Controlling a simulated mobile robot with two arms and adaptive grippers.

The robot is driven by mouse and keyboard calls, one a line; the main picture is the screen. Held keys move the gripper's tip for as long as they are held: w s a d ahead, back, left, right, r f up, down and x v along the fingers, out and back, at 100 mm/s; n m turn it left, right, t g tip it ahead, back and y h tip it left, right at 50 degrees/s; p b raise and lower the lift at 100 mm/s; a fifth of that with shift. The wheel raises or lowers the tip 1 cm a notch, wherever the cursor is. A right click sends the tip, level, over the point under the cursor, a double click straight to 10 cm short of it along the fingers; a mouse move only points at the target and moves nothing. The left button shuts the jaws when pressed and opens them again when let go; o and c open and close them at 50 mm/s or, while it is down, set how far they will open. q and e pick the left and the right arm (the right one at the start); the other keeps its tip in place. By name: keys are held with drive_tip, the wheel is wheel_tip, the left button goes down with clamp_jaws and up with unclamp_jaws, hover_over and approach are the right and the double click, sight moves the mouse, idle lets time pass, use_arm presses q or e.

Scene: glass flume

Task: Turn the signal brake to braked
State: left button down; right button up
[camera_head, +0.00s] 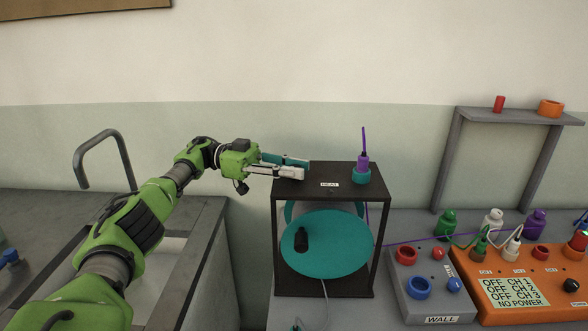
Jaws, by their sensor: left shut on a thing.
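A dark box-shaped frame (323,194) stands on the counter, with a small label on its top that is too small to read surely. A teal disc (335,262) with a black knob (301,240) shows in its open front. A teal bar (284,159) lies at the top left of the frame, partly hidden by my gripper. I cannot tell surely whether it is the signal brake's lever. My left gripper (298,170) reaches in from the left to the frame's top left corner and is shut on the teal bar. My right gripper is out of view.
A purple plug (362,161) stands in a teal ring on the frame's top right. To the right are a grey WALL box (432,306) and an orange channel panel (520,295) reading NO POWER. Behind them stands a grey shelf (512,116). A sink tap (103,139) is left.

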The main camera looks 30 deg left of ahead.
use_arm(q)
drive_tip(key=c, duration=1.8)
unclamp_jaws()
drive_tip(key=shift+d, duration=0.1)
drive_tip(key=shift+o, duration=0.2)
drive_tip(key=shift+r, duration=0.35)
wheel_tip(320, 180, up, 9)
drive_tip(key=shift+r, duration=0.2)
